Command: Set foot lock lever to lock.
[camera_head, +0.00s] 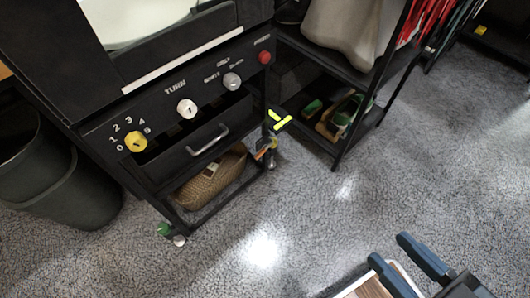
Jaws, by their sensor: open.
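A black machine cart (100,128) stands at the upper left on casters. A small green part (164,230) sits by a white wheel (180,240) at its front left foot; it looks like a foot lock lever, but its setting is too small to tell. Another caster (271,160) shows at the right foot, with an orange and grey part (262,148) by it; I cannot tell whether this is a lever. My gripper (388,248) is at the lower right, its two dark blue fingers apart and empty, far from both feet.
The cart has a yellow knob (135,142), white knobs, a red button (264,57) and a drawer handle (207,140). A wicker basket (213,175) is on its low shelf. A dark bin (70,190) stands left, a black shelf rack (345,150) right. Grey carpet (300,215) lies clear between.

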